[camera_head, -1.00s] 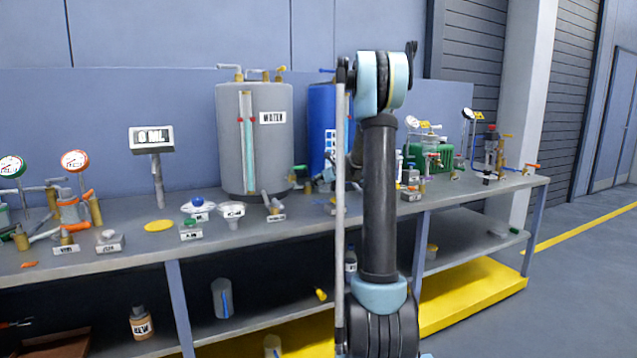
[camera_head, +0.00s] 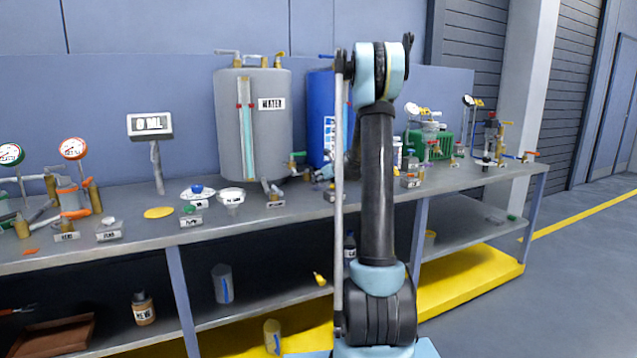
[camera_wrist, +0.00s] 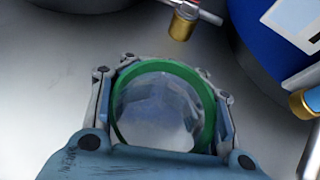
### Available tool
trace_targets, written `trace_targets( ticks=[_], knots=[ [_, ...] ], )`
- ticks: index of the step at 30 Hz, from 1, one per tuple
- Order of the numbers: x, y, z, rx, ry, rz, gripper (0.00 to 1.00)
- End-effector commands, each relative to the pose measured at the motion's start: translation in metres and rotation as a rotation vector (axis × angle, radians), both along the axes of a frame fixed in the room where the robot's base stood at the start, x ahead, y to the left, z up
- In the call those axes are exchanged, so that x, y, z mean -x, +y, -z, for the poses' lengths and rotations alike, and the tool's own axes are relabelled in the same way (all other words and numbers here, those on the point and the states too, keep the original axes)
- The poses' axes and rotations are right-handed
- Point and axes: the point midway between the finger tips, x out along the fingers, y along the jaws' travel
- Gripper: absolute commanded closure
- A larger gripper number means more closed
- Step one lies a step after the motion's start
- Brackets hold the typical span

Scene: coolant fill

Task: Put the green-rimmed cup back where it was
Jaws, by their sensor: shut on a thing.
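The green-rimmed cup (camera_wrist: 160,112) fills the middle of the wrist view, seen from above, with a clear or pale inside. My gripper (camera_wrist: 163,92) is shut around it, with a finger on each side of the rim. A pale grey surface shows beyond the cup; I cannot tell whether the cup touches it. In the head view my arm covers most of the gripper's area in front of the blue drum, and the cup cannot be made out there.
The blue drum (camera_wrist: 262,70) and a brass spigot (camera_wrist: 184,22) are close beyond the cup. The grey water tank (camera_head: 270,125) stands left of my arm. Valves, gauges and labelled stands crowd the bench (camera_head: 125,255). A yellow disc (camera_head: 158,213) lies near a display (camera_head: 149,125).

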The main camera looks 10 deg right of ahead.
Motion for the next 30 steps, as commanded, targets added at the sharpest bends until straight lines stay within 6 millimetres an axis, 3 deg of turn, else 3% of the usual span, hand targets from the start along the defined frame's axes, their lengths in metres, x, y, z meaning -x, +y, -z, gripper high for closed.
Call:
trace_targets(
  ticks=[24, 25, 28, 30],
  knots=[
    [0.0, 0.001, 0.012, 0.0, 0.0, -0.001, 0.94],
    [0.0, 0.001, 0.011, 0.0, 0.0, -0.001, 0.57],
    [0.0, 0.001, 0.011, 0.0, 0.0, -0.001, 0.34],
    [0.0, 0.002, 0.011, 0.0, 0.0, -0.001, 0.29]
  ],
)
